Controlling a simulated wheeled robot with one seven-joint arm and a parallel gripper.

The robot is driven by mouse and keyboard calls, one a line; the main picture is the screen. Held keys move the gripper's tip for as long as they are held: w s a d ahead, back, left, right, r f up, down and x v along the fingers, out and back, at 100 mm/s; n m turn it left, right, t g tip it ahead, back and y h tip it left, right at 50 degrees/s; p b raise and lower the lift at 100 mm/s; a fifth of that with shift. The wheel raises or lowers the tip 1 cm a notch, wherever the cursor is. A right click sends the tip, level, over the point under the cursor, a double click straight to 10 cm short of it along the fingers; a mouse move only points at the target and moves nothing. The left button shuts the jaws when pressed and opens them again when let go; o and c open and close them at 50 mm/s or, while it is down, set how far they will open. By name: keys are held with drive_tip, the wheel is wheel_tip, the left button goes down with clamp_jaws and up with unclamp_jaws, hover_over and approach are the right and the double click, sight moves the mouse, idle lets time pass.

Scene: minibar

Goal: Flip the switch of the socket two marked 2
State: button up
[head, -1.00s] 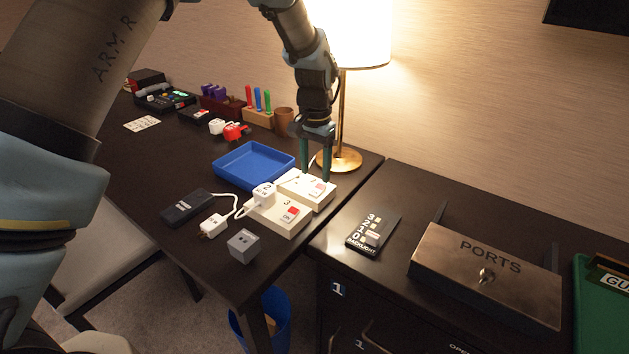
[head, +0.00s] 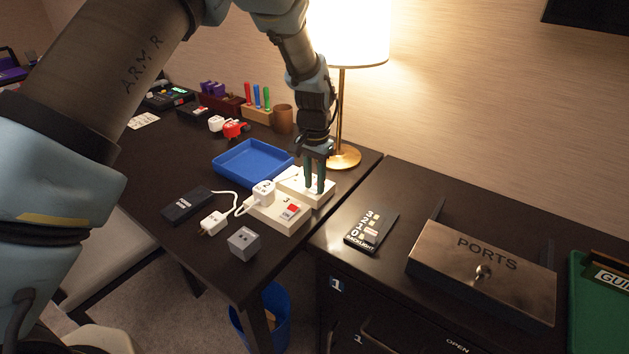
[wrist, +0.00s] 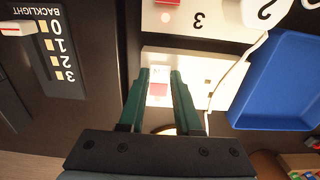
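The rear white socket block (head: 291,183) sits near the right end of the left desk. Its number cannot be read now. Its reddish switch (wrist: 158,91) shows in the wrist view between my fingers, and my fingers cover it in the head view. My gripper (head: 314,191) points down at this block, its fingertips at or just above the switch. In the wrist view my gripper (wrist: 160,73) has its fingers partly apart, with a gap between the tips. Contact with the switch cannot be told.
The socket block marked 3 (head: 275,219), with a red switch, lies in front. A white plug marked 2 (head: 263,191) stands close by. A blue tray (head: 250,165) lies left, a lamp (head: 343,158) stands behind, and a backlight slider panel (head: 361,242) lies right.

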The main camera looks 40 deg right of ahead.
clamp_jaws()
drive_tip(key=shift+d+r+y+p, duration=0.15)
drive_tip(key=shift+d+y+p, duration=0.1)
drive_tip(key=shift+y+p, duration=0.5)
drive_tip(key=shift+w+d+g+y+p, duration=0.15)
drive_tip(key=shift+g+y+p, duration=0.25)
drive_tip(key=shift+y, duration=0.25)
drive_tip(key=o, duration=0.6)
unclamp_jaws()
drive_tip(key=shift+c, duration=0.2)
